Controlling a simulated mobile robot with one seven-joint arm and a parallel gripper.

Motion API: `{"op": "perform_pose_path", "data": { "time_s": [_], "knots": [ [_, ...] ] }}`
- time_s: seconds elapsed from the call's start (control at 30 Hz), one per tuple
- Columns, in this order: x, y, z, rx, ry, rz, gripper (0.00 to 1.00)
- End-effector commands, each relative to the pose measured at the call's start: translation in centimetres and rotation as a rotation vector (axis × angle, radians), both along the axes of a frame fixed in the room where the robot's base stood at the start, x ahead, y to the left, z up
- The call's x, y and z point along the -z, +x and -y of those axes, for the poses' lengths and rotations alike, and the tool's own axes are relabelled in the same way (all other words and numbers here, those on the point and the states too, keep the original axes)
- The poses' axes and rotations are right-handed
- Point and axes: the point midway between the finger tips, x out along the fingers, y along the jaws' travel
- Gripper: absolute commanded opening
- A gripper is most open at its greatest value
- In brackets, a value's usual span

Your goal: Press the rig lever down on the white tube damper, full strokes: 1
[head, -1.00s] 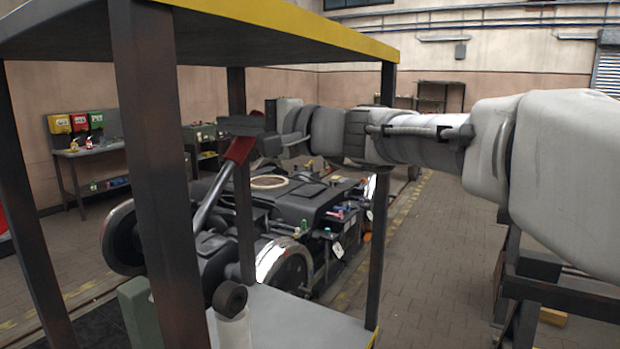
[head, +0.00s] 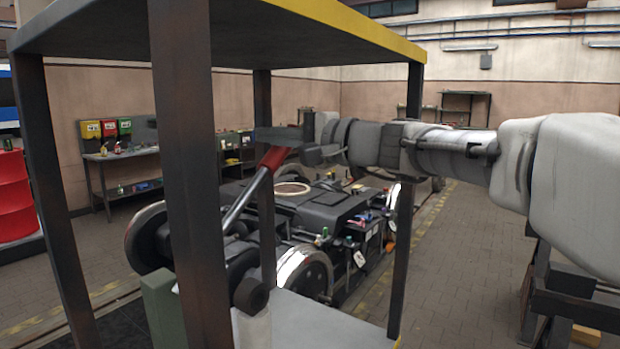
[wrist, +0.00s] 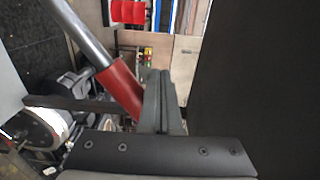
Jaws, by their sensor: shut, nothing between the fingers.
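The rig lever is a grey rod with a red grip (head: 274,158), slanting up to the right behind a dark frame post. The grip also shows in the wrist view (wrist: 121,88). My gripper (head: 283,135) is at the upper end of the grip. In the wrist view its fingers (wrist: 158,98) are shut together, empty, beside the red grip and overlapping its end; whether they touch it I cannot tell. The white tube damper (head: 253,328) stands at the lower middle, with a dark round end on top; its lower part is out of view.
A dark frame with a yellow-edged roof (head: 340,30) stands around the rig; its post (head: 188,190) hides part of the lever. A bogie (head: 300,205) with wheels stands behind. A dark stand (head: 570,290) is at the right. The paved floor between is clear.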

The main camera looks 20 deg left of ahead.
Motion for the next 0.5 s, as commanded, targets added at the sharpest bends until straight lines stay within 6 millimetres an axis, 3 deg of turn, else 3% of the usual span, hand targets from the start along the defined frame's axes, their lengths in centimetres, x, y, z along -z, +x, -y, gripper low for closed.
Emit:
{"op": "perform_pose_path", "data": {
  "time_s": [0.5],
  "knots": [
    [0.62,0.40,0.09,0.000,0.000,0.000,0.00]
  ]
}}
